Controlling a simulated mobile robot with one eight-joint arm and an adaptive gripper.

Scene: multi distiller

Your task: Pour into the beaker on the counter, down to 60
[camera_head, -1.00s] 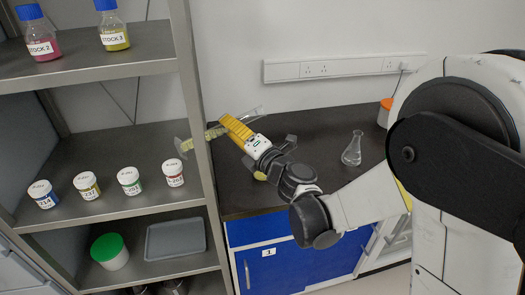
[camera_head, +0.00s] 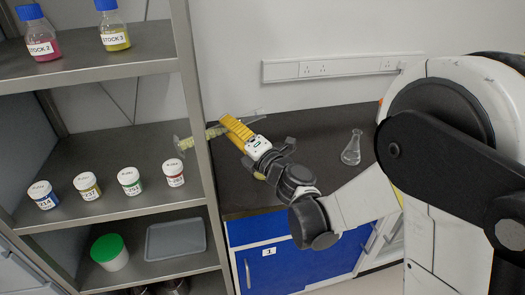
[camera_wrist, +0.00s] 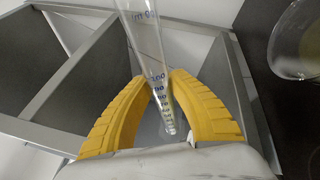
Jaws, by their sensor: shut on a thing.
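My gripper (camera_head: 232,126) is shut on a clear graduated cylinder (camera_wrist: 150,45) with blue scale marks. In the head view the cylinder (camera_head: 211,132) lies tilted close to horizontal, its foot at the left by the shelf post and its other end to the right above the counter. Yellowish liquid seems to show in its foot-side part; the level cannot be read. In the wrist view a round clear glass vessel (camera_wrist: 301,42), cut off at the right edge, stands on the dark counter, apart from the cylinder. I cannot tell for sure whether it is the beaker.
A conical flask (camera_head: 352,148) stands on the dark counter (camera_head: 318,125) right of my gripper. The metal shelf post (camera_head: 197,120) is close to the cylinder's foot. Several labelled jars (camera_head: 130,181) stand on the middle shelf, stock bottles (camera_head: 113,28) above. A wall socket strip (camera_head: 335,67) runs behind.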

